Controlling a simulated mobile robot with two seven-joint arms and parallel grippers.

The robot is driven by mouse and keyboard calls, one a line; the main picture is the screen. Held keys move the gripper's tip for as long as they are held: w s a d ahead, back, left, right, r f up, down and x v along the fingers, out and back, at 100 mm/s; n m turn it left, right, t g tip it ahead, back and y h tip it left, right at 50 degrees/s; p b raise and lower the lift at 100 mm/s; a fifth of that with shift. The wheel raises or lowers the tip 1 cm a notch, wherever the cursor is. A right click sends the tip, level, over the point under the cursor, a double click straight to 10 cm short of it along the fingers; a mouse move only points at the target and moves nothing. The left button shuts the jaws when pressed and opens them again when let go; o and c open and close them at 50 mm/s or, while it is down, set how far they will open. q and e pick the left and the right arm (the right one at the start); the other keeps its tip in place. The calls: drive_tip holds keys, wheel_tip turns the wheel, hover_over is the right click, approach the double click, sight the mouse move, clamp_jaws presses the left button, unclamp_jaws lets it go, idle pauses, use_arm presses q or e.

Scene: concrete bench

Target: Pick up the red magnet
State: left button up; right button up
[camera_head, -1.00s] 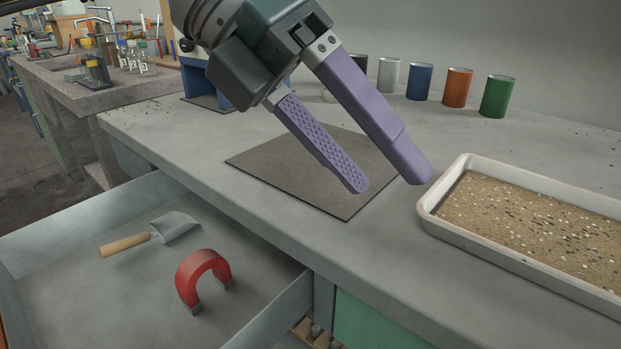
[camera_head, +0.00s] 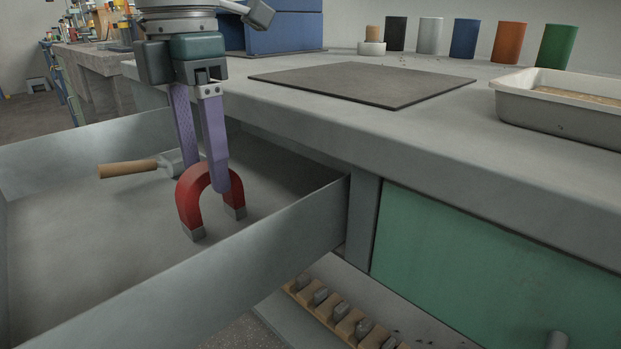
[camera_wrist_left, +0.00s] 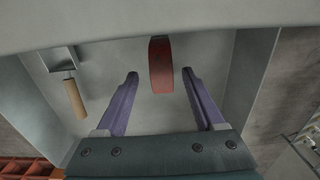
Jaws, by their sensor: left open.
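The red horseshoe magnet (camera_head: 187,203) stands in the open grey drawer (camera_head: 60,255), its curve up and its grey tips down. My left gripper (camera_head: 208,172) points down into the drawer with its purple fingers open. In the head view one finger overlaps the magnet's curve and the other is behind it. In the left wrist view the magnet (camera_wrist_left: 160,66) shows between and just beyond the fingertips (camera_wrist_left: 160,74), with gaps on both sides. I cannot tell how far the tips are above the drawer floor. My right gripper is not in view.
A scoop with a wooden handle (camera_head: 128,169) lies in the drawer behind the magnet. The drawer's front-right wall (camera_head: 240,255) rises close to the magnet. On the bench are a dark mat (camera_head: 365,82), a tray of sand (camera_head: 560,112) and several coloured cans (camera_head: 463,39).

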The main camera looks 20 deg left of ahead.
use_arm(q)
wheel_tip(320, 180, down, 4)
drive_tip(key=shift+d+f+b, duration=0.15)
drive_tip(key=shift+f+b, duration=0.1)
drive_tip(key=shift+b, duration=0.65)
drive_tip(key=shift+r, duration=0.1)
clamp_jaws()
idle(0.6)
